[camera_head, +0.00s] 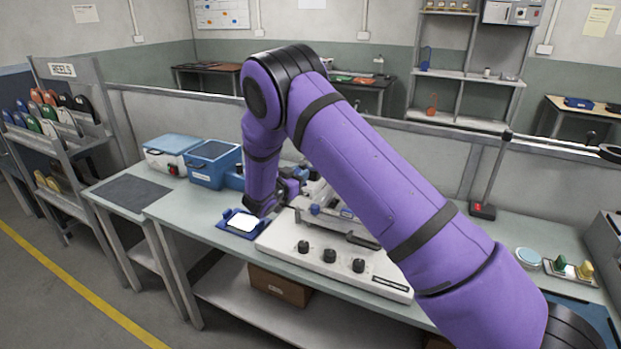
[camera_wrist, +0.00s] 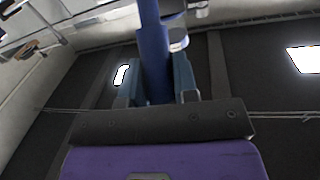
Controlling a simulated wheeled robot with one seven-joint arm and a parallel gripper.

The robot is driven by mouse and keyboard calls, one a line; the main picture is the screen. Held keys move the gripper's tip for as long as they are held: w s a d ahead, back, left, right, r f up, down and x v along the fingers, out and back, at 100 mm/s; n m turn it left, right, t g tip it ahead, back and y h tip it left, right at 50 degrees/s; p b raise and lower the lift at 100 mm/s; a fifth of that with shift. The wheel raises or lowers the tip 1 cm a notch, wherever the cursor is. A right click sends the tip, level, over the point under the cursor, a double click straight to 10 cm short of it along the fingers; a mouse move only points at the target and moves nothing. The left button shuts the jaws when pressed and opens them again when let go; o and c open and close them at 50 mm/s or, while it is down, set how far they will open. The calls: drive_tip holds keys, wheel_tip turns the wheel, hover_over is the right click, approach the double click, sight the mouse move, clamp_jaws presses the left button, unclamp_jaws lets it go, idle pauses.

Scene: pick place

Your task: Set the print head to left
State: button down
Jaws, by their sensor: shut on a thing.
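The printing machine (camera_head: 290,236) is a white base on the bench with dark knobs along its front and rails and metal parts on top. My gripper (camera_head: 292,184) is low over the machine's left part. In the wrist view my gripper (camera_wrist: 156,75) is shut on an upright blue post (camera_wrist: 153,45), with one finger on each side. The post seems to belong to the machine's print head. The rest of the head is hidden behind my purple arm. A blue tray (camera_head: 229,230) with a white sheet (camera_head: 243,222) lies at the machine's left end.
Blue bins (camera_head: 211,165) stand behind left on the bench. A dark mat (camera_head: 132,192) lies at the far left. At right are a black post on a red-marked base (camera_head: 482,211), a round tin (camera_head: 528,257) and small stamps (camera_head: 572,268). A low partition runs behind the bench.

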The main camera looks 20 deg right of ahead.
drive_tip(key=shift+w+a, duration=0.2)
drive_tip(key=shift+a, duration=0.05)
drive_tip(key=c, duration=0.9)
unclamp_jaws()
drive_tip(key=shift+w+a, duration=0.1)
drive_tip(key=v, duration=1)
drive_tip(key=shift+s+a, duration=0.2)
drive_tip(key=shift+a, duration=0.1)
